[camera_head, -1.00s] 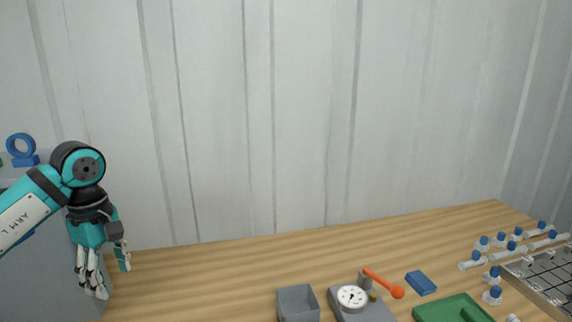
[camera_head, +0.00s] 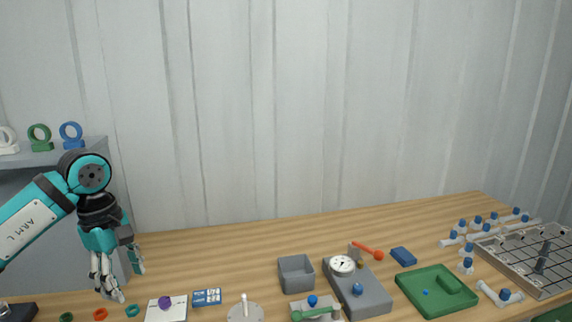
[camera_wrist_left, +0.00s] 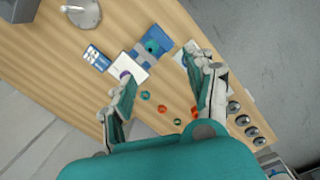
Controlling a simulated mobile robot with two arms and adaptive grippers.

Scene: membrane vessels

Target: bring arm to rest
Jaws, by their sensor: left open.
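My left arm comes in from the left in the head view, with the white label "ARM L" on its link. My left gripper (camera_head: 122,280) hangs fingers down above the left part of the wooden table (camera_head: 230,251). In the left wrist view the left gripper (camera_wrist_left: 160,98) is open and empty, its two fingers spread wide. Small rings lie on the table below it, among them a teal ring (camera_wrist_left: 145,95) and a red ring (camera_wrist_left: 162,108). My right gripper is in neither view.
A grey shelf (camera_head: 80,150) with ring stands is beside the arm. A grey bin (camera_head: 296,275), a gauge device (camera_head: 362,292), a green tray (camera_head: 437,289) and a metal rack (camera_head: 530,258) stand farther right. The table's back strip is clear.

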